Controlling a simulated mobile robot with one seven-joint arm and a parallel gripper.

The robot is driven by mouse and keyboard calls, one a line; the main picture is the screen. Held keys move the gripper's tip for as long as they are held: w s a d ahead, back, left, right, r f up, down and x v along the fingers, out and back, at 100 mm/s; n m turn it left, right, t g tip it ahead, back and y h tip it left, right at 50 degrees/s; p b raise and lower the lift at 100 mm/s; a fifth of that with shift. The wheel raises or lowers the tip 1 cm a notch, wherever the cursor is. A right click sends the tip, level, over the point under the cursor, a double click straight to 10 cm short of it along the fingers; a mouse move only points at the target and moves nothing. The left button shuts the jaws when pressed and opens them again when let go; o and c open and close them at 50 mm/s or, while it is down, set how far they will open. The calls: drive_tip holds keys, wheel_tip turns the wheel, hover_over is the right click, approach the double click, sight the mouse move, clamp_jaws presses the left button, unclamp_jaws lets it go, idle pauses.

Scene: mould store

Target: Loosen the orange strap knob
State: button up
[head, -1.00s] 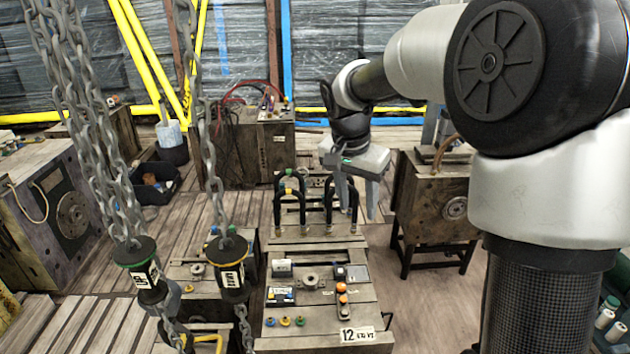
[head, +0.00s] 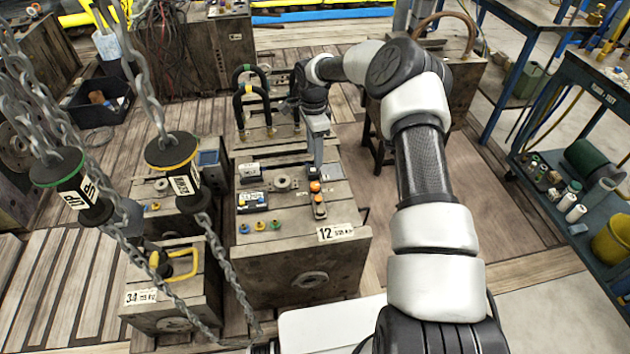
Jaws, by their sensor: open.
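The orange strap knob (head: 315,187) sits on a dark strap (head: 320,210) on top of the wooden mould block marked 12 (head: 345,220), right of its middle. A smaller orange part shows just in front of the knob on the strap. My gripper (head: 318,163) points down just behind and above the knob, near a small dark block at the strap's far end. It is open, with nothing seen between its fingers. The fingers overlap in this view, so the gap between them is hard to see. I cannot tell how near the fingertips are to the block top.
Black hoop handles (head: 250,105) stand behind the block. Hanging chains with black weights (head: 180,165) are at the left. A smaller block marked 34 (head: 150,315) stands front left. A blue shelf cart (head: 570,190) is at the right. Floor right of the block is clear.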

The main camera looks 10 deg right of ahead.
sight(315, 185)
drive_tip(key=f, duration=0.8)
drive_tip(key=f+b, duration=0.1)
drive_tip(key=f, duration=0.3)
drive_tip(key=shift+s+f, duration=0.15)
drive_tip(key=shift+s, duration=0.15)
drive_tip(key=c, duration=1)
